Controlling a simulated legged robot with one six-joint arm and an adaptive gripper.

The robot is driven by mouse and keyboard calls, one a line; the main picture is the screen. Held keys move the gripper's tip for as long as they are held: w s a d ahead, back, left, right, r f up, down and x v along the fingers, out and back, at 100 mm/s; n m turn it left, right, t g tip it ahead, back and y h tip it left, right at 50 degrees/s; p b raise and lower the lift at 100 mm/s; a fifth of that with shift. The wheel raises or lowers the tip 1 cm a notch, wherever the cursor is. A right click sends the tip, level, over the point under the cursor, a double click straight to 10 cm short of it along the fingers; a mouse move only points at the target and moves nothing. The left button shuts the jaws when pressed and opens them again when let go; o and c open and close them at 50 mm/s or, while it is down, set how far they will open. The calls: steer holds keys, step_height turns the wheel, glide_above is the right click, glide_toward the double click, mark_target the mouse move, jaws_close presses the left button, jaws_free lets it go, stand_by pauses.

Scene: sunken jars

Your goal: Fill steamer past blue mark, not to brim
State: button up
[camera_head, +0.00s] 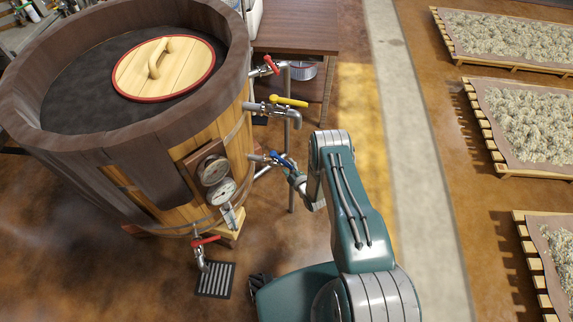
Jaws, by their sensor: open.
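The steamer (130,165) is a large wooden vat with a dark rim, at the left. A round wooden lid (130,72) with a red edge lies on its dark top. Its right side carries a red-handled valve (270,65), a yellow-handled valve (288,101) and a blue-handled valve (276,158). A red-handled valve (205,241) sits low at the front. A small clear gauge tube (229,216) is beside it; its level and any blue mark are too small to read. My gripper (287,169) is open, right at the blue-handled valve; contact cannot be told.
Two dials (215,180) are on the steamer's front. A floor drain grate (215,280) lies below the low valve. A brown table (297,35) stands behind. Pallets of pale material (530,112) line the right side. The floor between has free room.

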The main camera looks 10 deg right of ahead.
steer(key=shift+x, duration=0.85)
jaws_close()
